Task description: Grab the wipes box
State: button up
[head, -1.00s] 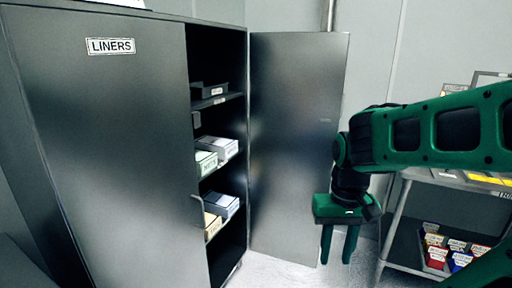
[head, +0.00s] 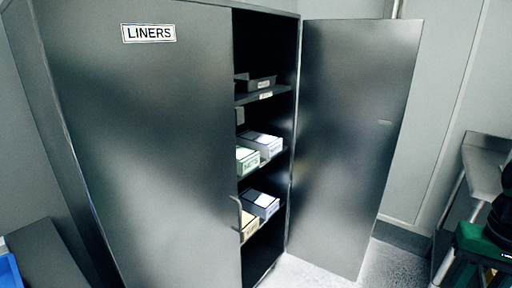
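Small boxes stand on the shelves of a dark cabinet, seen through its open right side. The middle shelf holds a green-and-white box (head: 247,160) and a white-and-grey box (head: 263,145). The lower shelf holds a tan box (head: 249,226) and a white-and-blue box (head: 262,204). The labels are too small to read surely, so I cannot tell which, if any, is the wipes box.
The cabinet's left door (head: 145,150), labelled LINERS, is shut. A dark tray (head: 262,82) sits on the upper shelf. A metal table (head: 487,160) is at right. Floor shows below the open door.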

aim_at(269, 146)
jog(key=z, duration=0.1)
jog(key=i, duration=1.5)
jog(key=u, duration=0.1)
